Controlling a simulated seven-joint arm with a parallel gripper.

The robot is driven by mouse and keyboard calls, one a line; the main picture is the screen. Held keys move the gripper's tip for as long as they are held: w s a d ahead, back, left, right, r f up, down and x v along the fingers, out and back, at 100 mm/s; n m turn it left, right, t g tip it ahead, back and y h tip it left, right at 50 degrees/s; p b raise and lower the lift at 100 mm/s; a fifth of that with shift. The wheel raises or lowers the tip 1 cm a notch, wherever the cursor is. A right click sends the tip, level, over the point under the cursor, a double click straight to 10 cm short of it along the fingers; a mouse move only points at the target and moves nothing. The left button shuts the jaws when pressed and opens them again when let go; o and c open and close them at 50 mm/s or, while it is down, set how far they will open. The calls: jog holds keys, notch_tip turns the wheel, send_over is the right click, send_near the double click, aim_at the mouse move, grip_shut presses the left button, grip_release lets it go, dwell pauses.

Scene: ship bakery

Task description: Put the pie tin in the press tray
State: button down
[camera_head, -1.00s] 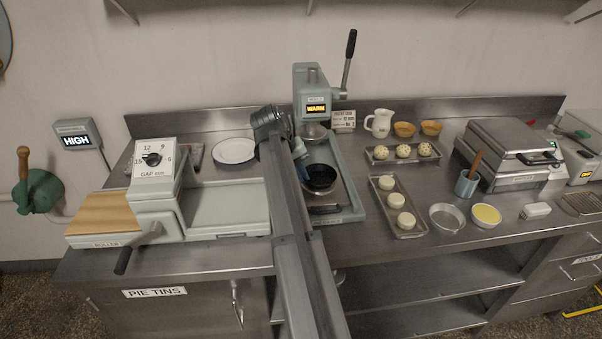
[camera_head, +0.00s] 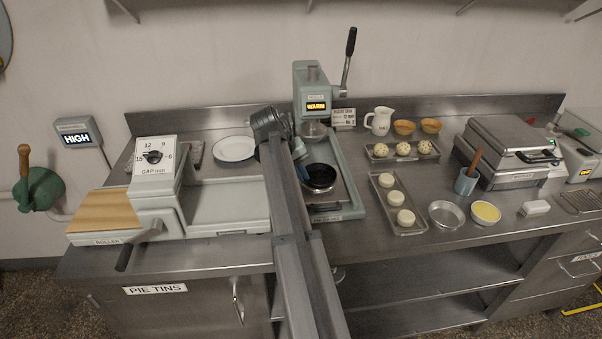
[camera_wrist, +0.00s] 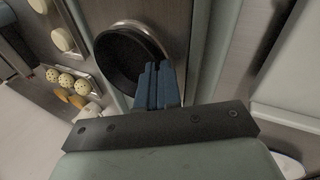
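The pie tin (camera_head: 319,178) is round, dark inside, with a thin bright rim. In the head view it is at the press, within the outline of the pale green press tray (camera_head: 352,190). In the wrist view the tin (camera_wrist: 128,58) lies just beyond my fingertips. My gripper (camera_head: 302,172) is at the tin's left side in the head view. Its blue fingers (camera_wrist: 158,82) are close together and appear shut on the tin's rim. The tin looks about level. I cannot tell whether its base touches the tray. My arm hides the tray's left part.
The press (camera_head: 314,92) stands behind, its lever up. The roller machine (camera_head: 157,205) is to the left, a white plate (camera_head: 234,149) behind it. To the right are trays of dough balls (camera_head: 403,150) and pale rounds (camera_head: 396,198), an empty silver tin (camera_head: 446,215) and a yellow-filled dish (camera_head: 486,213).

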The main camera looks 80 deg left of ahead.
jog(key=shift+d+f, duration=0.25)
jog(key=shift+f, duration=0.4)
jog(key=c, duration=1.5)
grip_release()
jog(key=shift+o, duration=1.3)
jog(key=shift+s+r, duration=0.15)
jog(key=shift+r, duration=0.15)
jog(key=v, duration=1.4)
jog(key=shift+w+a+r, duration=0.15)
jog(key=shift+w+r, duration=0.05)
jog(key=shift+r, duration=0.05)
